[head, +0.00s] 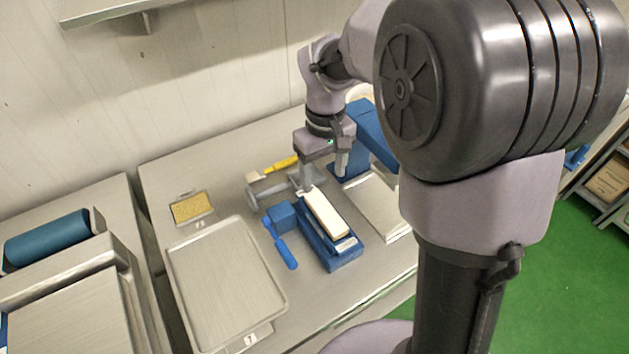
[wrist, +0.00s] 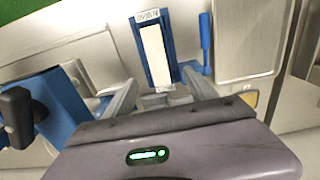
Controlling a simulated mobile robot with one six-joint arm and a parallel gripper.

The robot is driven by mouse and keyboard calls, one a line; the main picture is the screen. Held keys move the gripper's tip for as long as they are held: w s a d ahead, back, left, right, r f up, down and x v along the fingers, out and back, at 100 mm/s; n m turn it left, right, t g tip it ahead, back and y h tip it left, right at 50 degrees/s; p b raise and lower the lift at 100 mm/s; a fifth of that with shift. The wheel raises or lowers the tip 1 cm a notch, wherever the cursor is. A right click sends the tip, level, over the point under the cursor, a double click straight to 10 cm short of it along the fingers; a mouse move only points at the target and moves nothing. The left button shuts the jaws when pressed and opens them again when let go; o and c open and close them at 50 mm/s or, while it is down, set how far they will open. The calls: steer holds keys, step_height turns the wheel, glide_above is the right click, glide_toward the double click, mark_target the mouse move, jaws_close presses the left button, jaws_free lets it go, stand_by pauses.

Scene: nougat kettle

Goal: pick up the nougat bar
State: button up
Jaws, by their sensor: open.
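The nougat bar (head: 326,213) is a long cream-white block lying in a blue holder (head: 346,262) on the steel table. In the wrist view the bar (wrist: 155,58) runs up the picture, with blue holder walls (wrist: 170,45) along its sides and a printed label at its far end. My gripper (head: 323,180) points down near the bar's back end, its fingers apart. In the wrist view my gripper (wrist: 163,92) shows a finger on each side, with the bar's near end between and beyond them. Nothing is held. Whether a finger touches the holder cannot be told.
A blue-handled tool (head: 285,253) lies left of the holder. A yellow-handled tool (head: 285,163) and a grey metal piece (head: 268,190) lie behind. A blue machine with a steel plate (head: 378,207) stands close right. An empty tray (head: 220,268) and a small golden-sheet tray (head: 192,208) are left.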

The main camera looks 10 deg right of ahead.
steer(key=b, duration=0.2)
glide_above(325, 210)
steer(key=f, duration=0.7)
steer(key=shift+a+f, duration=0.25)
steer(key=shift+f, duration=0.15)
steer(key=f+b, duration=0.1)
steer(key=f, duration=0.2)
steer(key=f+b, duration=0.1)
steer(key=f, duration=0.1)
steer(key=shift+d+f+b, duration=0.15)
steer(key=shift+d+b, duration=0.15)
steer(key=shift+b, duration=0.05)
steer(key=shift+s, duration=0.1)
steer(key=shift+c, duration=1)
jaws_close()
steer(key=shift+r, duration=0.2)
